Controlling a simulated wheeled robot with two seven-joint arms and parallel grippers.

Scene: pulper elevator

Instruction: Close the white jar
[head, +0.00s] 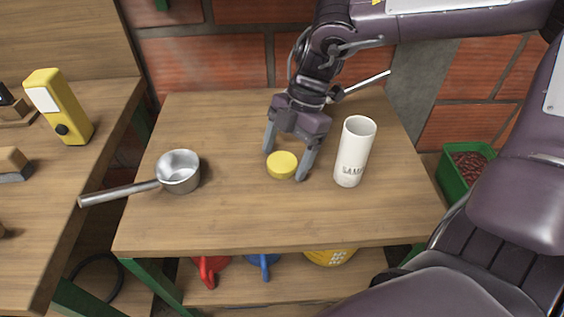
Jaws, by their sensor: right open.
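The white jar (353,152) is a tall open cylinder with dark lettering, standing upright on the right half of the wooden table. A round yellow lid (282,165) lies on the table to the left of the jar. My right gripper (285,165) points down with its two fingers apart, one on each side of the lid. I cannot tell whether the fingers touch the lid. My left gripper is not in view.
A metal saucepan (179,171) stands at the table's left, its handle over the left edge. A metal rod (366,83) shows behind my right gripper. A yellow device (58,106) stands on the left bench. A green crate (456,177) is beyond the table's right edge. The table's front is clear.

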